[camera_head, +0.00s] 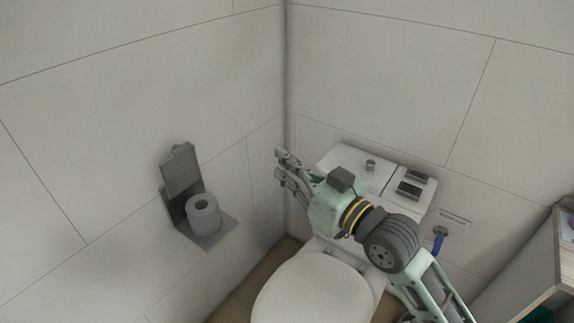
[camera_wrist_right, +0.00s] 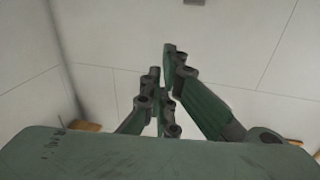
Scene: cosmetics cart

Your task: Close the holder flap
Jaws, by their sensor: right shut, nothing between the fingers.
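The holder is a grey wall-mounted paper holder on the left wall in the head view. Its flap (camera_head: 181,172) is raised, standing up against the wall. A toilet paper roll (camera_head: 204,216) stands upright on the holder's base plate (camera_head: 226,226). My right gripper (camera_head: 278,164) is to the right of the holder, apart from it, in front of the wall corner and beside the toilet tank. Its fingers are shut and empty. In the right wrist view the fingers (camera_wrist_right: 166,98) point toward bare wall and the holder is not seen. My left gripper is in neither view.
The toilet (camera_head: 312,291) with its lid down stands below my right arm. Its tank (camera_head: 345,162) carries small items, with dark ones at the right end. A cabinet (camera_head: 545,262) is at the right edge. Space between the gripper and holder looks clear.

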